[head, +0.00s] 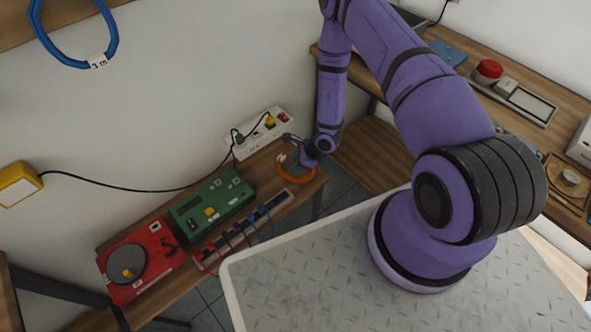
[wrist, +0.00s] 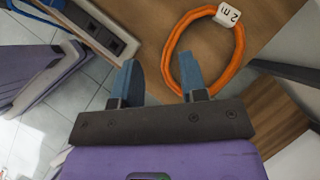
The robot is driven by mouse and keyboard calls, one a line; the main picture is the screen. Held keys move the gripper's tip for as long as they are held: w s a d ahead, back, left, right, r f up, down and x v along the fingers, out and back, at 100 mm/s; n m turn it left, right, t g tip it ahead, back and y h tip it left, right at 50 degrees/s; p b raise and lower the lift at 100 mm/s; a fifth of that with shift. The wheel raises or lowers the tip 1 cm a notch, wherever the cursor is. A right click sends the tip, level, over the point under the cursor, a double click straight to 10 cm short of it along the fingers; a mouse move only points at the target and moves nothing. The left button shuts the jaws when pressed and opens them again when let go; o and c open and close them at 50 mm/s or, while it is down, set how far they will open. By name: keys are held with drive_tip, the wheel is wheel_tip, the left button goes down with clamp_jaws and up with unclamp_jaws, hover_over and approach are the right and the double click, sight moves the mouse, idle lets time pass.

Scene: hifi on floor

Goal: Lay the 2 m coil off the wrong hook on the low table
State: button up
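The orange coil (wrist: 170,45) bears a white tag reading "2 m" and lies flat on the low wooden table (head: 283,152). The coil also shows at that table's right end in the head view (head: 298,178). My gripper (wrist: 160,78) is open, its two blue fingers apart. The coil's left side shows between them, and the right finger overlaps the ring's inside; no finger appears closed on it. In the head view my gripper (head: 303,157) is low over the coil and partly hides it. A blue coil (head: 76,62) with a white tag hangs on the wall; its hook is out of view.
The low table also holds a power strip (head: 243,228) with plugs, a green box (head: 212,205) and a red device (head: 140,262). A white socket block (head: 258,133) stands behind. A workbench (head: 530,79) with a red button (head: 488,70) is at the right.

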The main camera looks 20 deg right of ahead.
drive_tip(key=s+r, duration=0.1)
drive_tip(key=s+a+r, duration=0.1)
drive_tip(key=s+r, duration=0.1)
drive_tip(key=shift+s, duration=0.1)
idle(0.4)
wheel_tip(320, 180, up, 8)
drive_tip(key=s, duration=0.2)
drive_tip(key=shift+a, duration=0.4)
drive_tip(key=shift+s, duration=0.1)
